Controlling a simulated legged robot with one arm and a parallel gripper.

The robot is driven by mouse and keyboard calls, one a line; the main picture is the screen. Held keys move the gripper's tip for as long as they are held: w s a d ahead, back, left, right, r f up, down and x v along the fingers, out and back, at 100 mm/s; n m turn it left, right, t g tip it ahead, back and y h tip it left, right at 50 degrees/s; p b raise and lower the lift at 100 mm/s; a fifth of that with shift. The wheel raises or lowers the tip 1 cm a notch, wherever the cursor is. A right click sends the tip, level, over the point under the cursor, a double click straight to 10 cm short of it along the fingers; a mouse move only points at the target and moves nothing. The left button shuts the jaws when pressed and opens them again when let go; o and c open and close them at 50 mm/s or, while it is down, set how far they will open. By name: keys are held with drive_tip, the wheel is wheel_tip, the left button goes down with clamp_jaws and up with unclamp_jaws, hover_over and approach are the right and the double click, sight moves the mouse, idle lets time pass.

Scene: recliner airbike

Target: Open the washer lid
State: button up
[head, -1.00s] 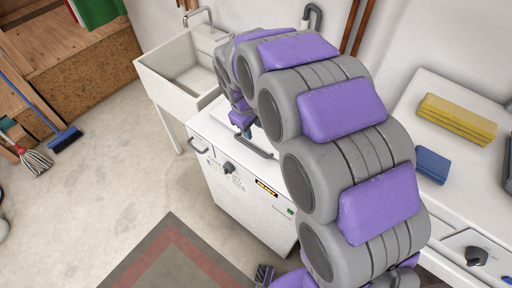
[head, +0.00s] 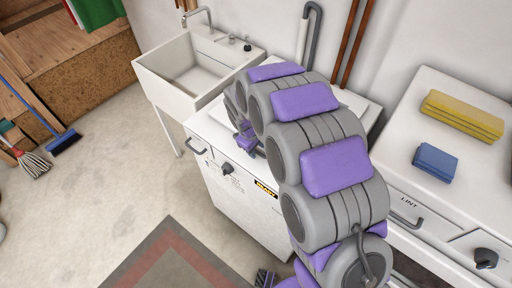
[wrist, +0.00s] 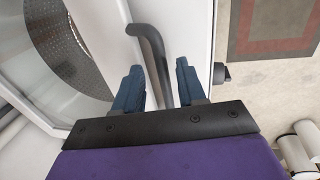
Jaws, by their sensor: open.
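The white washer (head: 245,205) stands in the middle of the head view, with a dial and a dark side handle on its front. Its top and lid are mostly hidden there by my arm. In the wrist view, a dark curved handle bar (wrist: 152,52) at the lid's edge runs between the two blue fingers of my gripper (wrist: 156,80). The fingers are open, one on each side of the bar, not closed on it. A perforated metal drum (wrist: 65,50) shows at the left; I cannot tell whether through a window or a gap. My gripper also shows small in the head view (head: 246,140).
A white sink (head: 185,75) stands beside the washer at the left. At the right, a second white machine (head: 460,105) carries a yellow sponge stack (head: 460,115) and a blue block (head: 435,162). A grey and red mat (head: 165,255) lies in front.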

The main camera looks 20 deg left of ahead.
drive_tip(key=shift+a+f, duration=0.1)
drive_tip(key=shift+a, duration=0.5)
drive_tip(key=shift+c, duration=0.7)
drive_tip(key=shift+d, duration=0.5)
clamp_jaws()
drive_tip(key=shift+a, duration=0.15)
